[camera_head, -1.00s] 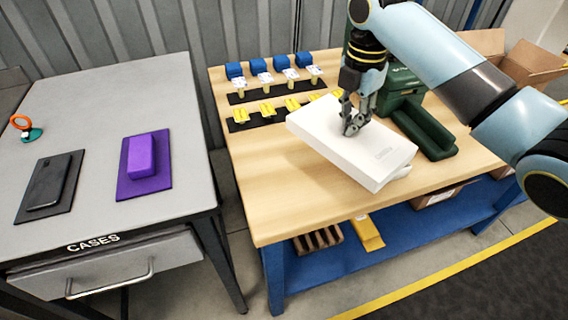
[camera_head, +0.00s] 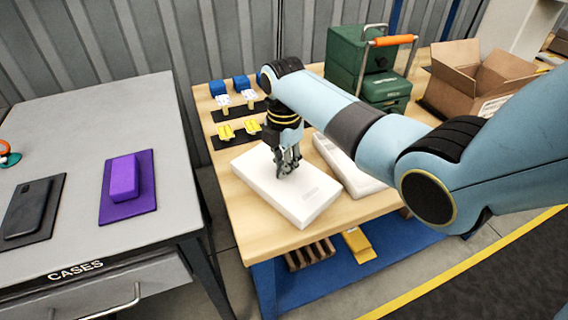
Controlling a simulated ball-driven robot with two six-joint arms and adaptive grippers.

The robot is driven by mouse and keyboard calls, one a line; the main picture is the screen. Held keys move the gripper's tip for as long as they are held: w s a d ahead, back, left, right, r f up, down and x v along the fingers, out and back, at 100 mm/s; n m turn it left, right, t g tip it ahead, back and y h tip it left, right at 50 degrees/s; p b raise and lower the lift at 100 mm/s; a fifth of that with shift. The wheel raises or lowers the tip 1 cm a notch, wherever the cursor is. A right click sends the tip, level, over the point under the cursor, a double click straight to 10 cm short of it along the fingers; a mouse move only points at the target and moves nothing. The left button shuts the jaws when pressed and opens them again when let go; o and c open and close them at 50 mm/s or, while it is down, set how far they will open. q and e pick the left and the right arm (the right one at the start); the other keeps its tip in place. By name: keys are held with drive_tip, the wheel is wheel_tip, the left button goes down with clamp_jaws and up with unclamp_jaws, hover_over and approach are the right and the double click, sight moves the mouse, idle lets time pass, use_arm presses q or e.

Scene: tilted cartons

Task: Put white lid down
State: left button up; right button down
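The white lid (camera_head: 308,197) is a flat, pale slab over the front left part of the wooden table. It looks nearly level; I cannot tell whether it touches the tabletop. My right gripper (camera_head: 288,172) points down at the middle of its upper face, with its fingers close together and seemingly shut on it. The tips are partly hidden against the lid. An open white box (camera_head: 340,163) lies just right of the lid, partly hidden by my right arm. My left gripper is not in view.
Yellow pieces (camera_head: 226,131) and blue blocks (camera_head: 217,88) stand on and by dark strips behind the lid. A green case (camera_head: 386,88) and an open carton (camera_head: 482,75) are at the back right. A grey table (camera_head: 90,115) stands left, across a gap.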

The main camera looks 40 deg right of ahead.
drive_tip(key=c, duration=1.9)
unclamp_jaws()
drive_tip(key=shift+f, duration=0.1)
drive_tip(key=shift+c, duration=0.2)
drive_tip(key=o, duration=0.5)
drive_tip(key=shift+c, duration=0.2)
wheel_tip(320, 180, up, 12)
drive_tip(key=shift+r, duration=0.2)
